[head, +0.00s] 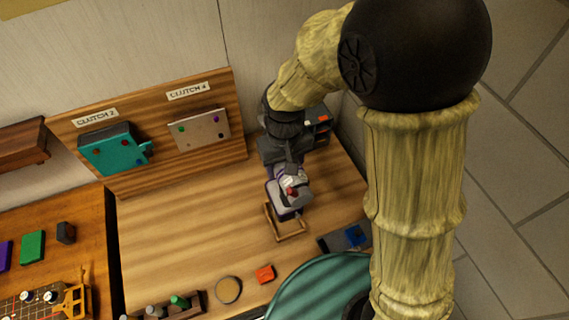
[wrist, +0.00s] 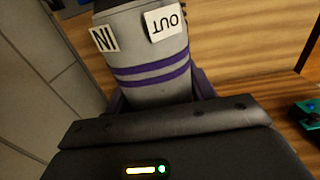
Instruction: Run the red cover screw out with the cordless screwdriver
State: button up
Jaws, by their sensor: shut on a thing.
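The cordless screwdriver (head: 282,197), grey with purple bands and a red part on top, is in my gripper (head: 291,172) at the right of the bench. In the wrist view the screwdriver body (wrist: 150,60) stands beyond my dark jaws (wrist: 165,125), with white IN and OUT labels. My gripper is shut on it. The screwdriver is over a small wooden stand (head: 290,235); I cannot tell if they touch. A teal cover (head: 112,150) under the CLUTCH 2 label and a grey cover (head: 202,132) under CLUTCH 4 carry small coloured screws. Which is the red one is too small to tell.
Dark bins (head: 318,125) stand behind my gripper. A dark tray with a blue piece (head: 354,236), an orange-red block (head: 265,274), a round disc (head: 228,290) and a wooden rack (head: 190,308) line the front. The bench middle (head: 185,225) is clear.

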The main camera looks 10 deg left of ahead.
jog(key=shift+r+p, duration=0.75)
jog(key=shift+r, duration=0.35)
jog(key=shift+w, duration=0.1)
